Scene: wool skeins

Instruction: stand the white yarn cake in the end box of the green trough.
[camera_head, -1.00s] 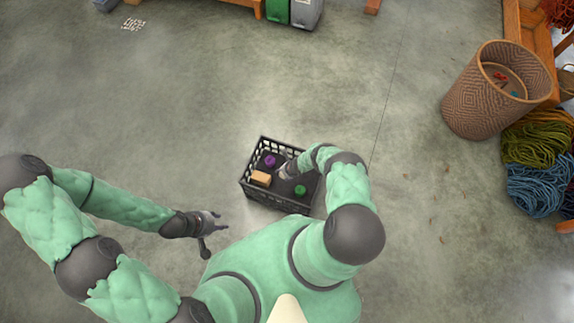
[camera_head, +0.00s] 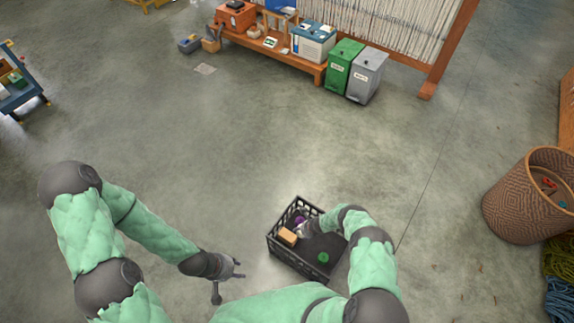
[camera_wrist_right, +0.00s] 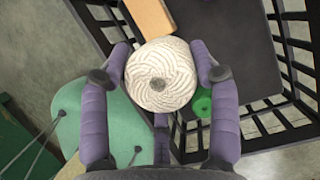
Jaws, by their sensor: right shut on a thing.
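The white yarn cake (camera_wrist_right: 160,75) is round with a dark hole at its centre. In the right wrist view it sits between the two purple fingers of my right gripper (camera_wrist_right: 168,72), which is shut on it. In the head view my right gripper (camera_head: 308,228) is at the black crate (camera_head: 318,273); the cake cannot be made out clearly there. My left gripper (camera_head: 240,269) is empty, with its fingers apart, over the floor left of the crate.
The crate holds an orange-tan block (camera_head: 288,237), a purple thing (camera_head: 299,220) and a green round thing (camera_head: 323,258). A bench (camera_head: 270,45), a green bin (camera_head: 343,65) and a grey bin (camera_head: 366,76) stand at the back. A wicker basket (camera_head: 525,205) stands right. Mid-floor is clear.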

